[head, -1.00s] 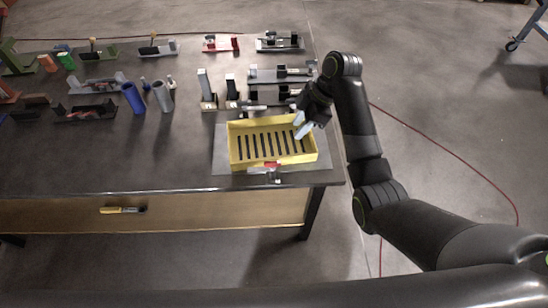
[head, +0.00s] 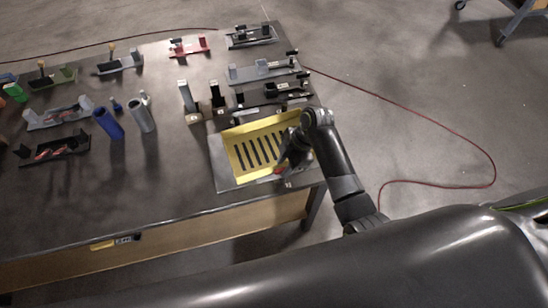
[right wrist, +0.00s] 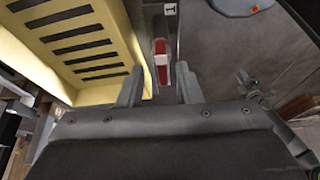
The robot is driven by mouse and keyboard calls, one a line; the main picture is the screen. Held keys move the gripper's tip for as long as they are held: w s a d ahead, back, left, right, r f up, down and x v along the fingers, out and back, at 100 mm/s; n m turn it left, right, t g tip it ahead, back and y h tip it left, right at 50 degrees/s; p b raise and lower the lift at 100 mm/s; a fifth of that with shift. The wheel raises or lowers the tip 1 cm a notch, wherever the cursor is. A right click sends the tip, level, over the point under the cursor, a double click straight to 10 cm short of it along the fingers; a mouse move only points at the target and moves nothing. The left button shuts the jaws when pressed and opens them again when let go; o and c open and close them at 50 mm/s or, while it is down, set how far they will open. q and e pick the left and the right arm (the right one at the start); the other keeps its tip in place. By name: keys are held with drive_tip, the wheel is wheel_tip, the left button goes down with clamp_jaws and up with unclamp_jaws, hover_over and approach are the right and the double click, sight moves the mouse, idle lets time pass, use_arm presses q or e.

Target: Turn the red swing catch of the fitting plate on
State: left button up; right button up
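The yellow slotted tray (head: 236,158) sits on a grey fitting plate (head: 222,172) at the table's front right corner. The red swing catch (head: 278,170) is at the tray's front edge, partly hidden by my right gripper (head: 284,161). In the right wrist view the catch (right wrist: 160,47) is a narrow red piece with a pale middle, lying lengthwise beside the tray's outer wall (right wrist: 122,40). My right gripper (right wrist: 159,88) is open. Its fingers point toward the catch, which shows between and beyond the tips; contact cannot be told. My left gripper is out of view.
Metal fittings (head: 262,70) stand behind the tray. A blue cylinder (head: 108,123) and a grey cylinder (head: 142,116) stand to its left. A red cable (head: 440,187) lies on the floor at right.

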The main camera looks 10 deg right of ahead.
drive_tip(key=shift+a+f, duration=0.1)
drive_tip(key=shift+f, duration=0.2)
drive_tip(key=shift+s+r, duration=0.1)
drive_tip(key=shift+s, duration=0.1)
drive_tip(key=shift+d, duration=0.2)
drive_tip(key=shift+c, duration=0.7)
drive_tip(key=shift+a, duration=0.1)
drive_tip(key=c, duration=0.5)
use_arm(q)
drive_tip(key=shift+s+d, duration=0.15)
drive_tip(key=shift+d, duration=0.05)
use_arm(e)
clamp_jaws()
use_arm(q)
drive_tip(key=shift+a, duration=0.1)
use_arm(e)
drive_tip(key=shift+w, duration=0.1)
